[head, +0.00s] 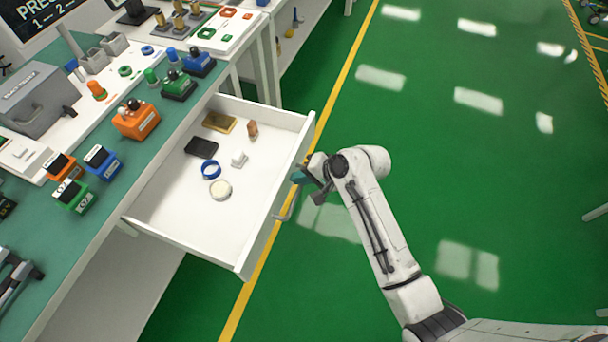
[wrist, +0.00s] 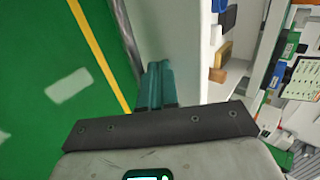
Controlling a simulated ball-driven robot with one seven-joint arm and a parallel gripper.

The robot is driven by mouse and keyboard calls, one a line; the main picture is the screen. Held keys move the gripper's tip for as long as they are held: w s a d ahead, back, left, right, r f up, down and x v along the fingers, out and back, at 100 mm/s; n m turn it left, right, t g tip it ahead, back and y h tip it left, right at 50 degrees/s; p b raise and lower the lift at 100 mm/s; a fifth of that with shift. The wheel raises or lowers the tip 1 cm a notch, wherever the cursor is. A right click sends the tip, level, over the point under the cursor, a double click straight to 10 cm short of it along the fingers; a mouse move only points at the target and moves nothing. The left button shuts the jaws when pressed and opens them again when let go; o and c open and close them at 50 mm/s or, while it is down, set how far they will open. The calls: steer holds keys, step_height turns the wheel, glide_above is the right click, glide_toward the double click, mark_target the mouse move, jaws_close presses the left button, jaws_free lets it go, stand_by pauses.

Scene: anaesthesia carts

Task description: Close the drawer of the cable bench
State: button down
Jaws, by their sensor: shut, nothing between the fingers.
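The white drawer (head: 175,205) of the cable bench (head: 165,152) stands pulled out over the floor. It holds a black case, a blue ring, a pale disc, a brown block and a few other small items. A grey bar handle (head: 287,205) runs along its front panel. My gripper (head: 299,177) is shut and empty at the outer side of the front panel, near the handle's far end. In the wrist view the teal fingertips (wrist: 157,84) are together beside the drawer's white front panel (wrist: 172,40). I cannot tell whether they touch it.
The teal bench top carries orange, blue and green boxes (head: 136,120) and a grey case (head: 38,100). A white workbench (head: 262,50) adjoins it at the back.

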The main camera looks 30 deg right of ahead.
steer(key=shift+w, duration=0.1)
steer(key=w+a+b, duration=0.3)
steer(key=w+a, duration=0.3)
steer(key=w, duration=0.2)
steer(key=w+a+b, duration=0.4)
steer(key=w+a, duration=0.2)
steer(key=w, duration=0.2)
steer(key=w+a+b, duration=0.4)
steer(key=w+a, duration=0.2)
steer(key=w, duration=0.2)
steer(key=shift+w+f, duration=0.2)
steer(key=shift+w+a+r+b, duration=0.1)
steer(key=shift+w+a+b, duration=0.25)
steer(key=shift+w+b, duration=0.25)
steer(key=shift+r, duration=0.25)
steer(key=shift+w+a+r, duration=0.1)
